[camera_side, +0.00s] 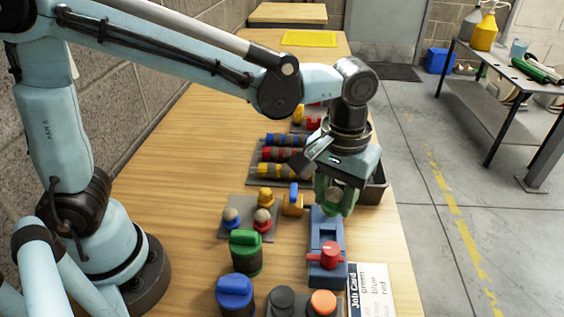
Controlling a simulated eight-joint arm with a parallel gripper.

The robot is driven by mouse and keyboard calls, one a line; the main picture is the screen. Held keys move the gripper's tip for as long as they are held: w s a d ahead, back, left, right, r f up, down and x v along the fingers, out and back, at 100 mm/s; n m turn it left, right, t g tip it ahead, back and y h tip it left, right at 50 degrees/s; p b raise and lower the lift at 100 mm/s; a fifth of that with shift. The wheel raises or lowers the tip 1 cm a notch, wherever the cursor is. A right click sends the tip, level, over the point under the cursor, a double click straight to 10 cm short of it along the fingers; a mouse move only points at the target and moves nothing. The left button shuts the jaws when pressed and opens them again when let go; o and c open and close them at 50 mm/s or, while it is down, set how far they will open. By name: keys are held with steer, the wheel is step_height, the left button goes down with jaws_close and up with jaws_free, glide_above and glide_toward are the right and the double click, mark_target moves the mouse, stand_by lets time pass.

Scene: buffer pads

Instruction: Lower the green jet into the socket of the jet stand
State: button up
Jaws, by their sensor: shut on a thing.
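My gripper (334,190) points down over the far end of a long blue block (316,240). It is shut on a green thing (337,206), which I take to be the green jet; the jaws hide much of it. The blue block looks like the jet stand, and a red knob-shaped piece (330,254) stands on its near end. The socket does not show clearly. I cannot tell whether the green thing touches the block or hangs just above it.
A grey plate with small red, blue and yellow pieces (266,197) lies left of the block. Green (245,250) and blue (235,289) capped cylinders stand in front of it. A job card (371,291) lies at the near right. Striped cylinders (286,154) and a dark tray (377,184) are behind.

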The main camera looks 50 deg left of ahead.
mark_target(334, 208)
steer(key=shift+f, duration=2.8)
steer(key=shift+f, duration=0.65)
steer(key=shift+r, duration=1.95)
steer(key=shift+f, duration=0.1)
steer(key=shift+f, duration=1.2)
steer(key=shift+f, duration=0.7)
steer(key=shift+r, duration=0.1)
steer(key=shift+r, duration=1.9)
